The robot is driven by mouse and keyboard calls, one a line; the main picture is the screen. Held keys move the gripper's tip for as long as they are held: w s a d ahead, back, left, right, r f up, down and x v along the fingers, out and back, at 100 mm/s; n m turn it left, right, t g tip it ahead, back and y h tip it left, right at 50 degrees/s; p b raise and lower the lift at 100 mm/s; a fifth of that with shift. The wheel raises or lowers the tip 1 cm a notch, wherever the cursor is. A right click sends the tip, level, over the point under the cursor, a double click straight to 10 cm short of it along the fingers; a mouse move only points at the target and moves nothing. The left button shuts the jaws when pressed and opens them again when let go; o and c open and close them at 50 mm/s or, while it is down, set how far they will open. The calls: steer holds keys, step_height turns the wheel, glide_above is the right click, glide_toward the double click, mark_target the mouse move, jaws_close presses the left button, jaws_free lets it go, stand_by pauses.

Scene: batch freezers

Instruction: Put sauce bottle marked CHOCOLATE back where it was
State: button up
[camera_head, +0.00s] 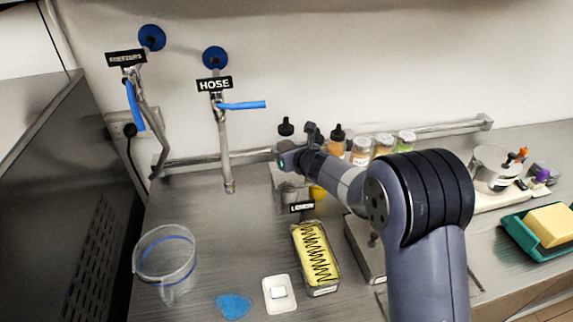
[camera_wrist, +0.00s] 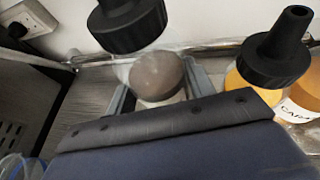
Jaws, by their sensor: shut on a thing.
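My gripper (camera_head: 290,158) is shut on a bottle with a black nozzle cap (camera_head: 286,129), behind the tub with the yellow contents. In the wrist view, the black cap (camera_wrist: 128,22) is at the top, with a grey-brown rounded body (camera_wrist: 158,76) between the fingers (camera_wrist: 160,92). No label on this bottle is readable, so the pictures do not confirm CHOCOLATE. It looks roughly upright; I cannot tell whether its base touches anything. An orange caramel bottle (camera_wrist: 296,100) with a black nozzle cap stands to its right; its label is partly cut off.
Several sauce and topping jars (camera_head: 362,150) stand along the back rail to the right. A yellow-filled tub (camera_head: 316,258), a clear pitcher (camera_head: 165,258) and a blue cloth (camera_head: 233,306) are in front. The hose tap (camera_head: 226,150) hangs left of the gripper.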

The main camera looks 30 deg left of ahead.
steer(key=shift+f, duration=2.4)
steer(key=shift+f, duration=0.15)
steer(key=o, duration=1.1)
steer(key=shift+r, duration=0.2)
steer(key=shift+s+d, duration=0.15)
steer(key=shift+d, duration=0.1)
steer(key=b+v, duration=0.3)
steer(key=v, duration=0.8)
steer(key=shift+s+b, duration=0.25)
steer(key=shift+b, duration=0.1)
